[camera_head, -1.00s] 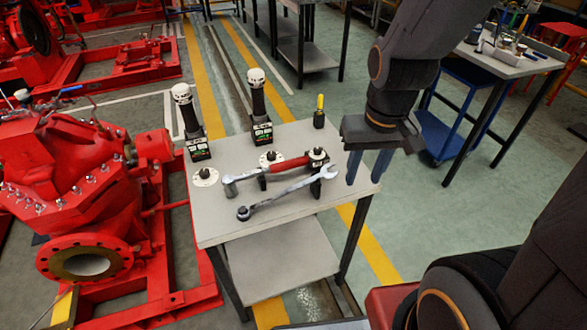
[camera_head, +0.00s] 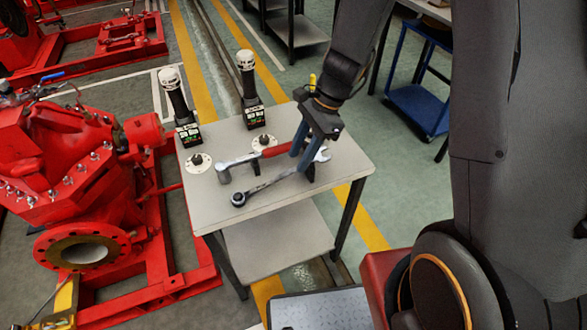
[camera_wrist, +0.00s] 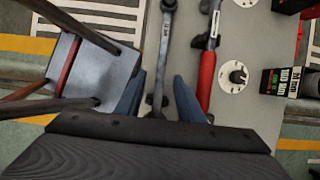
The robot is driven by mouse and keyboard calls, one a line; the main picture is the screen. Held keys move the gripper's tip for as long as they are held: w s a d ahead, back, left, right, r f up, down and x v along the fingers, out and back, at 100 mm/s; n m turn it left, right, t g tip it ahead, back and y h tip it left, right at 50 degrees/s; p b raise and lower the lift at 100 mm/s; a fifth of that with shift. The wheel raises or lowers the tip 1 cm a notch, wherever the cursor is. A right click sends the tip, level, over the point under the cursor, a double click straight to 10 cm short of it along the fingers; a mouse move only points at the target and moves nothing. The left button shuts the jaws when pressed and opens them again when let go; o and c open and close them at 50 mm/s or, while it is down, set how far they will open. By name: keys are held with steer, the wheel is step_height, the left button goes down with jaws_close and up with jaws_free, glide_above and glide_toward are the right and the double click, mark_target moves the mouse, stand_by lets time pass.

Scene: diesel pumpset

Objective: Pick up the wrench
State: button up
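The wrench (camera_head: 270,184) is a long silver tool with a dark ring end at the left and an open jaw at the right. It lies slantwise above the grey table (camera_head: 340,178), with a black support near its jaw end. My gripper (camera_head: 299,161) is over the jaw end, its two blue fingers pointing down. In the wrist view, the wrench (camera_wrist: 165,50) runs between the spread fingers of my gripper (camera_wrist: 160,78), with gaps on both sides. The gripper body hides the near end there. I cannot tell how far the fingertips are above it.
A red-handled tool (camera_head: 278,151) lies close beside the wrench, towards the back; its handle (camera_wrist: 207,72) is just right of the right finger. Two black-handled tools with white tops (camera_head: 180,105) (camera_head: 248,88) stand behind. A red pump (camera_head: 70,170) is left of the table.

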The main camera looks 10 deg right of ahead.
mark_target(293, 169)
steer(key=shift+p+x, duration=0.8)
steer(key=shift+x, duration=2.15)
steer(key=shift+w+d+f, duration=0.1)
steer(key=shift+d, duration=0.05)
jaws_close()
